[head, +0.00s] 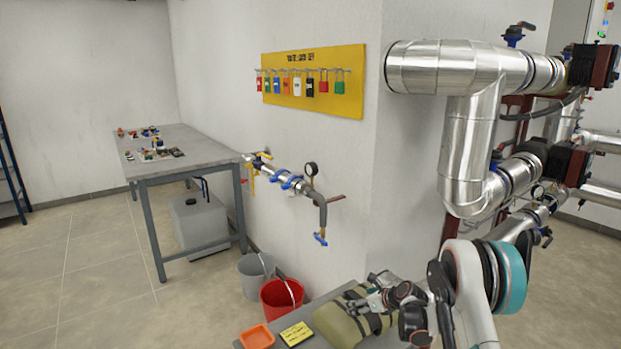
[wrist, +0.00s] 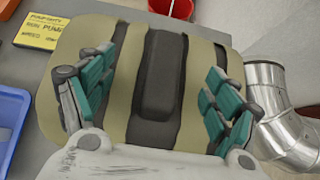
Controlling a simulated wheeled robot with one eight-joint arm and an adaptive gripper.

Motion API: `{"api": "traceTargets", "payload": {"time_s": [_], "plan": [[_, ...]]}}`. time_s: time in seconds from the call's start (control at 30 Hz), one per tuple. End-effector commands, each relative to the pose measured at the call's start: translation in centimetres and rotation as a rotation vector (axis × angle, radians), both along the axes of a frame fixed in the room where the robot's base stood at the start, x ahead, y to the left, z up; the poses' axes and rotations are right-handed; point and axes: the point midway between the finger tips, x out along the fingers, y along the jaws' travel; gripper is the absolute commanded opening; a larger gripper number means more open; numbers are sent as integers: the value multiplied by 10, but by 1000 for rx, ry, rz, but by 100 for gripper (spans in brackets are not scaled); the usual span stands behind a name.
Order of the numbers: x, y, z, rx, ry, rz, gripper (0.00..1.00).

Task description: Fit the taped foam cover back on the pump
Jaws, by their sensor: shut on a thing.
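The foam cover (wrist: 205,40) is a tan, rounded block with dark tape-like bands and a raised dark strip along its middle. It lies over the grey bench top in the wrist view; whether it touches the bench is unclear. In the head view the cover (head: 338,322) is at the bottom, partly hidden by my arm. My gripper (wrist: 160,100) has its teal-padded fingers on either side of the cover's middle and is shut on it. It also shows in the head view (head: 382,302). I cannot make out the pump in either view.
A yellow note (head: 296,333) and an orange tray (head: 257,337) lie left of the cover. A blue tray (wrist: 10,125) is at the left wrist-view edge. A red bucket (head: 282,298) and grey bucket (head: 254,274) stand beyond the bench. Silver-clad pipes (head: 470,130) rise at right.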

Motion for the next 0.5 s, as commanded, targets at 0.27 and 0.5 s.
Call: {"api": "traceTargets", "payload": {"time_s": [0.27, 0.5], "plan": [[-3, 3, -8, -10, 9, 10, 29], [-2, 3, 2, -9, 10, 10, 8]]}}
